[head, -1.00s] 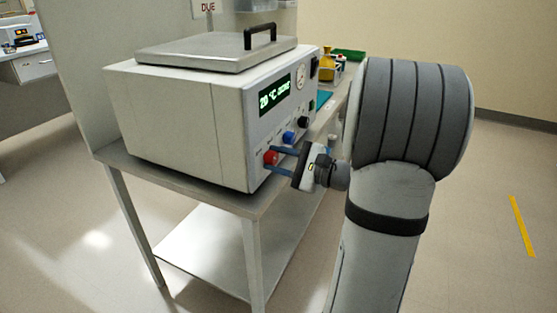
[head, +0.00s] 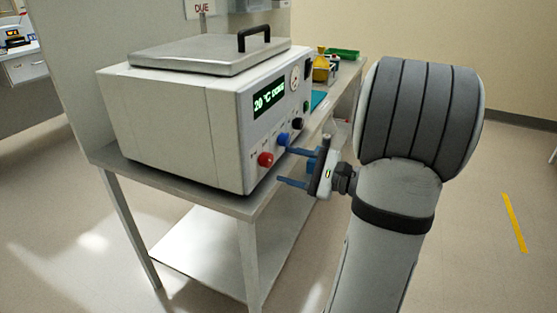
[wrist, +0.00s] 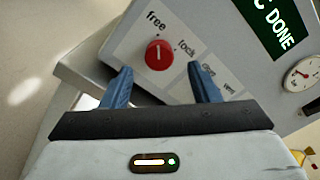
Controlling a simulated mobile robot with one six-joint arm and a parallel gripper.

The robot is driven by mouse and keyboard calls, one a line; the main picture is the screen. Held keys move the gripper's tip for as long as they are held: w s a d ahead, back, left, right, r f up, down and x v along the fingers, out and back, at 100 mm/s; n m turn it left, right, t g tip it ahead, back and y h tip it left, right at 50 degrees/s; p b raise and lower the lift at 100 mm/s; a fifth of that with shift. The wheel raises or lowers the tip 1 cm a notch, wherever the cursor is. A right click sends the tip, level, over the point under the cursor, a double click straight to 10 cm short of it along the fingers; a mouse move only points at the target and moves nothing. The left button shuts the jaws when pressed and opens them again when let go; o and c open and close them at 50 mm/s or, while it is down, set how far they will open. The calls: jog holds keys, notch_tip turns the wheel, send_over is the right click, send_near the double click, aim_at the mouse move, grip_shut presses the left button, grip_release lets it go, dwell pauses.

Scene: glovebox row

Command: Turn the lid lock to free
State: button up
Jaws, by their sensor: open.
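The lid lock is a red round knob (wrist: 158,54) on the front panel of a white boxy unit (head: 175,128). The labels "free" and "lock" stand above it and to its right in the wrist view. Its white mark runs nearly upright there, toward the "free" side. The knob also shows in the head view (head: 265,159). My gripper (head: 282,167) is open and empty, with its blue fingers pointing at the panel, apart from the knob. In the wrist view the knob appears between and beyond the fingertips (wrist: 160,73).
A blue knob (head: 283,139) and a black knob (head: 297,124) sit beside the red one. A green display (head: 269,97) reads "20 °C DONE", with a gauge nearby. The unit stands on a grey table (head: 225,207); a yellow container (head: 321,66) is behind.

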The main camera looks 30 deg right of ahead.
jog(key=v, duration=0.2)
jog(key=shift+s+d, duration=0.2)
jog(key=shift+s, duration=0.05)
dwell(0.3)
jog(key=s+a+r+n+g+p, duration=0.2)
jog(key=a+n+g+p, duration=0.15)
jog(key=a, duration=0.25)
jog(key=s+a+r+n+g+h+p, duration=0.1)
jog(key=s+a+r+n+g+p, duration=0.25)
jog(key=a+p, duration=0.2)
jog(key=s+a+r+n+g+p, duration=0.1)
jog(key=a+n+g+p, duration=0.2)
jog(key=a, duration=0.4)
jog(key=s+r+n+g+h+p, duration=0.1)
jog(key=s+r+n+h+p, duration=0.5)
jog(key=r+n+h+p, duration=0.3)
jog(key=r+h+p, duration=0.1)
jog(key=r+p, duration=0.1)
jog(key=shift+s+g+p, duration=0.3)
jog(key=shift+s+p, duration=0.05)
jog(key=shift+s, duration=0.05)
jog(key=shift+c, duration=0.3)
